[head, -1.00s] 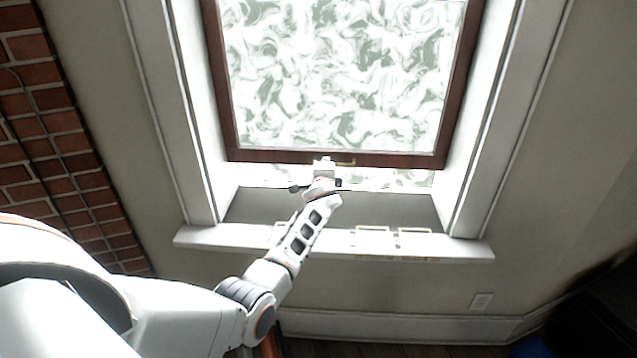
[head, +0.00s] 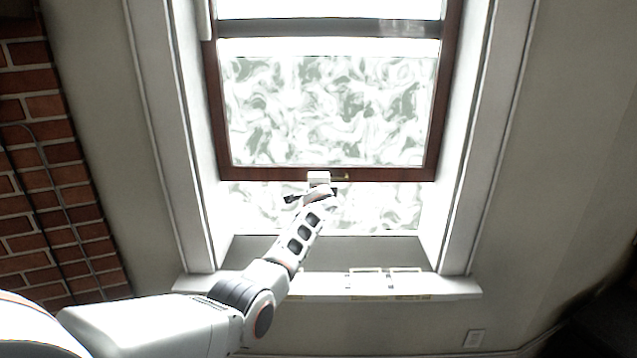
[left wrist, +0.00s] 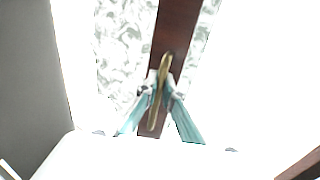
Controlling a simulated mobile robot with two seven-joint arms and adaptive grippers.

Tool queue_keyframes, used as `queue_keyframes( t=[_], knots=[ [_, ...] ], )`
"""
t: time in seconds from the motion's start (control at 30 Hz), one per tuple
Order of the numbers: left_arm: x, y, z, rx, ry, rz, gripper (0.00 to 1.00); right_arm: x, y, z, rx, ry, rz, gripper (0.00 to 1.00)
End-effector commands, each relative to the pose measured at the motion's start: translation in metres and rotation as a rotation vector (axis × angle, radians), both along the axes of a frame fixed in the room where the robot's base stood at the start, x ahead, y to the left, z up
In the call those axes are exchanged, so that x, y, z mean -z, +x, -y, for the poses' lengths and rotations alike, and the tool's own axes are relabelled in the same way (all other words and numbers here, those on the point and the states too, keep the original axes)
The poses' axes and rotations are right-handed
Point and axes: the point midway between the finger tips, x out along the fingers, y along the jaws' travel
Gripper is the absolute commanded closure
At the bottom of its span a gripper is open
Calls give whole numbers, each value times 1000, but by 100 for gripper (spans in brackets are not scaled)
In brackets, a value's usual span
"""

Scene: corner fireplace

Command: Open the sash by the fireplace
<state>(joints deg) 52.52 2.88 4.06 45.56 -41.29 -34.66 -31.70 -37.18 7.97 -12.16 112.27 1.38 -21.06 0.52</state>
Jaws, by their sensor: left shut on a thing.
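The sash (head: 270,173) is a brown wooden frame with swirly patterned glass, in the middle of the head view. Its bottom rail stands clear above the sill, with a gap below it. A small brass handle (left wrist: 160,85) on the rail shows in the left wrist view, between the fingers. My left gripper (head: 318,180) is at the bottom rail, and in the left wrist view (left wrist: 160,98) its fingers are closed around the handle. In the head view the gripper hides part of the handle. My right gripper is in neither view.
The white window sill (head: 330,286) runs below the opening, with several pale, thin-outlined items on its front edge. White casing (head: 490,130) borders the window. The brick fireplace (head: 40,180) is at the left.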

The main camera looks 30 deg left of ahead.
Motion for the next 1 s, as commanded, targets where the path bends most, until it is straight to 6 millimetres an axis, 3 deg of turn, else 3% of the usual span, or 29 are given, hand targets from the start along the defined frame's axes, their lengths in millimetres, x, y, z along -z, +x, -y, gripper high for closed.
queue_keyframes(
  t=[0.13,0.17,0.2,0.67,1.0],
  knots=[
    [-7,1,-2,-1,3,10,100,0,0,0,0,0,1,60],
    [-7,1,-2,-1,3,10,88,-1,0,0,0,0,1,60],
    [-7,1,-2,-1,3,10,86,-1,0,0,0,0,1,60],
    [-2,-1,0,0,1,3,86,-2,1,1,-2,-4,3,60],
    [-6,-24,13,0,-1,5,86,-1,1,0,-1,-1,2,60]
  ],
)
